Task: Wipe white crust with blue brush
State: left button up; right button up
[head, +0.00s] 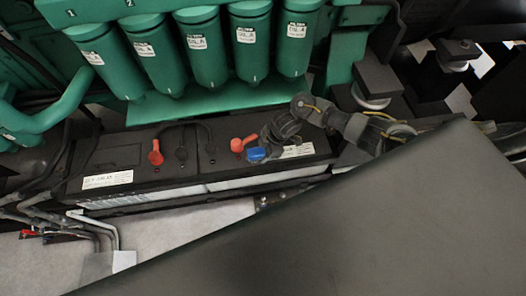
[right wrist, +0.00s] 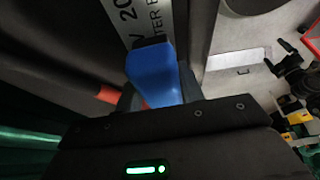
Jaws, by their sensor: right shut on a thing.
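The blue brush (head: 257,154) is held by my right gripper (head: 268,146) just over the right part of the black battery (head: 115,158). In the right wrist view the blue brush (right wrist: 152,72) sits between the gripper's grey fingers, with its dark end toward the battery's white label. The right gripper is shut on it. A red terminal cap (head: 238,145) is just left of the brush, and another red cap (head: 155,154) is further left. I cannot make out any white crust. Whether the brush touches the battery cannot be told. My left gripper is not in view.
Several green filters (head: 205,48) hang over the battery's back edge. A black cable loops between terminals on top. Thin pipes (head: 105,222) stand at the left front. A large dark panel (head: 380,220) covers the right foreground.

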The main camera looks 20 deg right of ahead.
aim_at(255, 152)
jog(key=shift+s+a+f, duration=0.1)
jog(key=shift+f, duration=0.05)
jog(key=shift+a, duration=0.8)
jog(key=shift+w+a, duration=0.2)
jog(key=shift+a, duration=0.3)
jog(key=shift+w+a, duration=0.2)
jog(key=shift+a, duration=0.25)
jog(key=shift+a, duration=0.1)
jog(key=shift+w+a+p, duration=0.2)
jog(key=shift+w+a, duration=0.05)
jog(key=shift+a, duration=0.55)
jog(key=shift+w+a+p, duration=0.15)
jog(key=shift+w+a, duration=0.05)
jog(key=shift+a, duration=0.55)
notch_tip(255, 152, up, 6)
jog(key=p, duration=0.6)
jog(key=shift+w, duration=0.1)
jog(key=shift+r, duration=0.2)
